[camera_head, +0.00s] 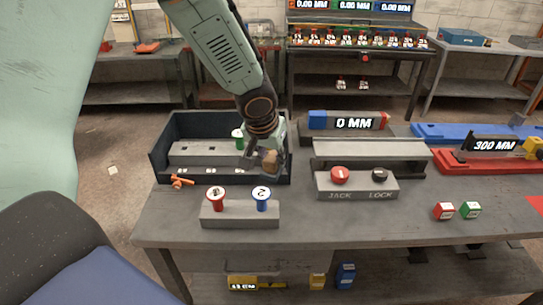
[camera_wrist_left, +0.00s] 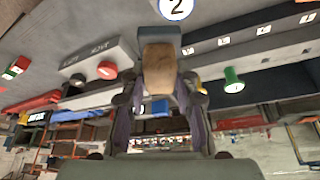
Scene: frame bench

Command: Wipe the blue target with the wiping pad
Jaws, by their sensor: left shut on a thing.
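My left gripper (camera_head: 268,152) reaches down over the front right of the dark tray. In the left wrist view its fingers (camera_wrist_left: 160,95) are closed around a tan block with a grey end, which looks like the wiping pad (camera_wrist_left: 160,68); its tan part also shows in the head view (camera_head: 270,161). The pad is apart from the blue peg marked 2 (camera_head: 262,199), which stands upright in a grey block in front of it. This peg may be the blue target; I cannot tell for sure. Its round top shows in the left wrist view (camera_wrist_left: 175,8).
A red peg (camera_head: 216,200) stands left of the blue one. The dark tray (camera_head: 158,165) holds a grey rack and a green peg (camera_head: 238,137). An orange piece (camera_head: 180,181) lies in front. A jack-lock box (camera_head: 357,188) stands right.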

